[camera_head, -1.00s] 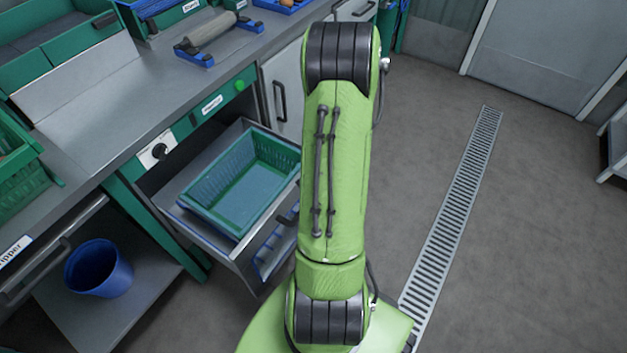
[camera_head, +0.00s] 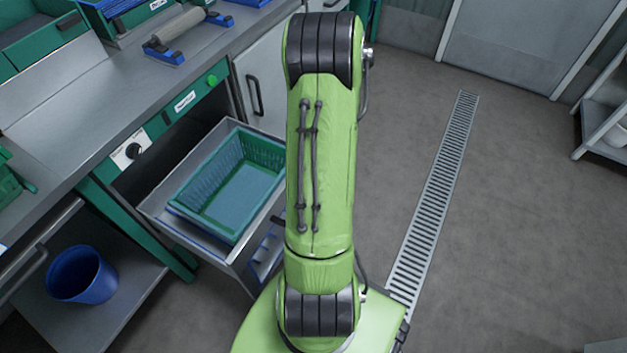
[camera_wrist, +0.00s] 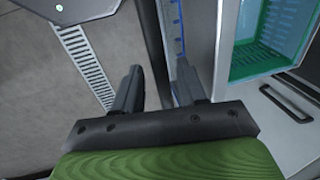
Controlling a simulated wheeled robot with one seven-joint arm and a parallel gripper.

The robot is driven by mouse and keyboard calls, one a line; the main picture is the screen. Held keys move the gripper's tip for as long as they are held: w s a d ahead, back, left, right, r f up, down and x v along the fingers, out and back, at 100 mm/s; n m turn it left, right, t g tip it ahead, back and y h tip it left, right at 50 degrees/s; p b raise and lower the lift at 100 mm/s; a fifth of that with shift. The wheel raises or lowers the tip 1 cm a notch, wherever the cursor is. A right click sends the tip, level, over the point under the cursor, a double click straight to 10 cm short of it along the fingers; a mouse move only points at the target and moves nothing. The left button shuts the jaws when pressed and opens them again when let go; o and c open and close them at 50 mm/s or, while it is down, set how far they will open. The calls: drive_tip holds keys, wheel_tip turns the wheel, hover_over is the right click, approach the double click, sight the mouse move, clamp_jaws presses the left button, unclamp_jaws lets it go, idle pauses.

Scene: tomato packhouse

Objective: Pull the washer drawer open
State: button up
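The washer drawer (camera_head: 214,255) stands pulled out from under the counter, with a teal basket (camera_head: 232,185) inside it. The drawer's front is partly hidden by my arm in the head view. In the wrist view, my gripper (camera_wrist: 158,80) is open, its two dark fingers apart. A dark bar, seemingly the drawer handle (camera_wrist: 150,38), runs between the fingers, with a visible gap beside the left finger. I cannot tell whether the right finger touches anything. My gripper is mostly hidden behind my arm in the head view. The basket also shows in the wrist view (camera_wrist: 262,55).
The grey counter (camera_head: 70,135) holds a roller on blue stands (camera_head: 180,30). A blue bucket (camera_head: 82,275) sits on a low shelf at left. A cabinet door with a handle (camera_head: 255,95) adjoins the drawer. Floor around the drain grate (camera_head: 435,195) is clear; a rack stands at right.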

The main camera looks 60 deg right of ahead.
drive_tip(key=s+r+p, duration=0.3)
drive_tip(key=r+p, duration=0.2)
drive_tip(key=r, duration=1)
drive_tip(key=shift+r+p, duration=0.25)
drive_tip(key=shift+p, duration=0.15)
drive_tip(key=shift+d, duration=0.1)
drive_tip(key=w+a+r+n+t+p, duration=0.1)
drive_tip(key=w+a+r+n+p, duration=0.1)
drive_tip(key=w+a+r+n, duration=0.35)
drive_tip(key=w+a+r+n+p, duration=0.2)
drive_tip(key=w+a+r, duration=0.1)
drive_tip(key=a+r, duration=0.5)
drive_tip(key=s+a+r+n+t+p, duration=0.1)
drive_tip(key=s+a+r+n+p, duration=0.1)
drive_tip(key=a+r+n, duration=0.3)
drive_tip(key=s+a+r+n+t+p, duration=0.1)
drive_tip(key=s+a+r+n, duration=0.3)
drive_tip(key=a, duration=0.5)
drive_tip(key=shift+s+a+r+n+p, duration=0.2)
drive_tip(key=shift+a+r+n+p, duration=0.15)
drive_tip(key=shift+r+n, duration=0.2)
